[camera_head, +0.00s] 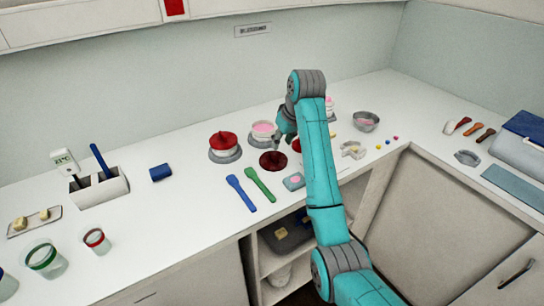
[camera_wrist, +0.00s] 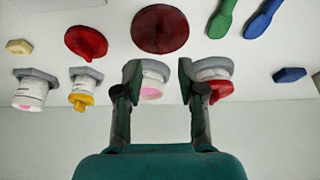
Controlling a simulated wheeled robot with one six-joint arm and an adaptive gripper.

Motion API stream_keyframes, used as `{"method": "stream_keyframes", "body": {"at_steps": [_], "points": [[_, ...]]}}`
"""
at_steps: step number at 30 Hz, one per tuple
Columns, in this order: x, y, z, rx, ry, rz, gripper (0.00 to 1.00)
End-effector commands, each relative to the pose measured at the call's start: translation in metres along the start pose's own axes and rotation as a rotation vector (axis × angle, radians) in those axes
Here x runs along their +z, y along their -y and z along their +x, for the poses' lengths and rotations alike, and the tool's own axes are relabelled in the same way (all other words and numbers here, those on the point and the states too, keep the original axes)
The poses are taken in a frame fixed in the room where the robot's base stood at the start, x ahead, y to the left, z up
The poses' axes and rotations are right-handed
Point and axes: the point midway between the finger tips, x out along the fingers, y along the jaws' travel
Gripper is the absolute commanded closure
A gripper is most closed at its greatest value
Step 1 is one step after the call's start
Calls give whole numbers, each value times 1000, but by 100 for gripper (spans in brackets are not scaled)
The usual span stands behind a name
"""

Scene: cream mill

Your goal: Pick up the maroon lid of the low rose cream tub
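A dark maroon lid (camera_head: 273,161) lies flat on the white counter, in front of an open tub with pink cream (camera_head: 263,130). In the wrist view the maroon lid (camera_wrist: 160,28) is at the top middle, beyond the fingertips. The open pink tub (camera_wrist: 151,82) shows between the fingers there, on a grey base. My gripper (camera_wrist: 160,75) is open with nothing held. In the head view my gripper (camera_head: 284,138) is above the counter just right of the open tub, partly hidden by my arm.
A tub with a red lid (camera_head: 223,141) stands left of the open tub. Another red lid (camera_wrist: 87,42) lies near the maroon one, mostly behind my arm in the head view. Green (camera_head: 260,184) and blue (camera_head: 241,193) spatulas lie in front. The counter left of them is fairly clear.

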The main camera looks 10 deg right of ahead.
Motion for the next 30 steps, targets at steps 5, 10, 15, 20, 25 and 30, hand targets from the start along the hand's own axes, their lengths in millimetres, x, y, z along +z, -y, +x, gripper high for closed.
{"method": "stream_keyframes", "body": {"at_steps": [5,10,15,20,25,30], "points": [[0,1,27,-1,1,0,60],[0,0,39,0,0,0,60],[0,1,54,-1,3,0,60],[-1,0,77,-1,2,0,60],[-1,0,90,0,0,0,60],[-2,0,91,1,-1,0,60]]}}
